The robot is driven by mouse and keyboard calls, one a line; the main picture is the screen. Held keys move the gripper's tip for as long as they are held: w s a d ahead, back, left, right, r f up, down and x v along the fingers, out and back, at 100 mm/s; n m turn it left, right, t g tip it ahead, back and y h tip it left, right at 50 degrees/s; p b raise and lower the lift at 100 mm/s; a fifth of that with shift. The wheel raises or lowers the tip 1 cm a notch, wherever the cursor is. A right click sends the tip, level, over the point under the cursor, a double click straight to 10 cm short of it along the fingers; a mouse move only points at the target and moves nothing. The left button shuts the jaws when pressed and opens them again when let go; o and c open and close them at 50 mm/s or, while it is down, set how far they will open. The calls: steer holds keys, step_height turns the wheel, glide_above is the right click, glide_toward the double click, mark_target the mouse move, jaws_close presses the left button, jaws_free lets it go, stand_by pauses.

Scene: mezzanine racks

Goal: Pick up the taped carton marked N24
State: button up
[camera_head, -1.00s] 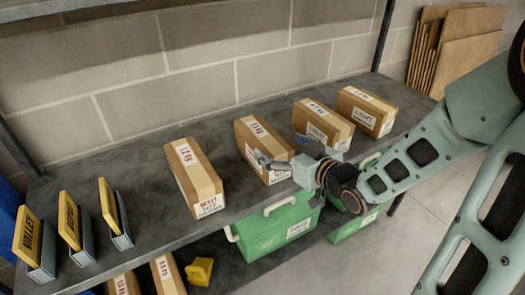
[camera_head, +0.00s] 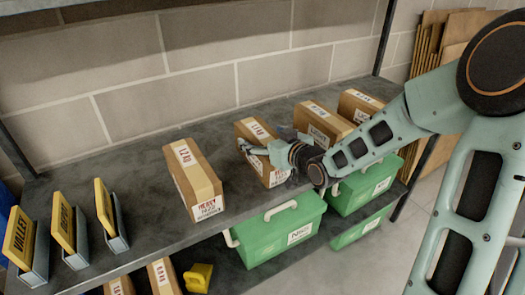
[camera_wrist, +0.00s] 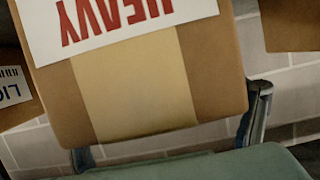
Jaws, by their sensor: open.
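A taped carton (camera_head: 257,131) stands on the upper shelf, second from the left, directly by my gripper (camera_head: 260,148). In the wrist view its near face (camera_wrist: 135,90) fills the middle, with pale tape and a white label reading HEAVY in red, upside down. My gripper (camera_wrist: 172,133) is open, with one finger showing low on the left and one at the right of this face. I cannot tell whether they touch the carton. The marking N24 is not legible on any carton. My gripper and wrist hide part of the carton's front in the head view.
Another HEAVY carton (camera_head: 195,182) stands to the left, with two cartons (camera_head: 322,124) (camera_head: 361,106) to the right. Yellow signs (camera_head: 62,222) stand at the shelf's left end. Green bins (camera_head: 280,235) and more cartons sit below. Clear shelf separates the two left cartons.

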steer(key=shift+c, duration=0.4)
steer(key=c, duration=2)
steer(key=shift+r, duration=0.15)
steer(key=shift+c, duration=0.6)
steer(key=shift+w+r, duration=0.1)
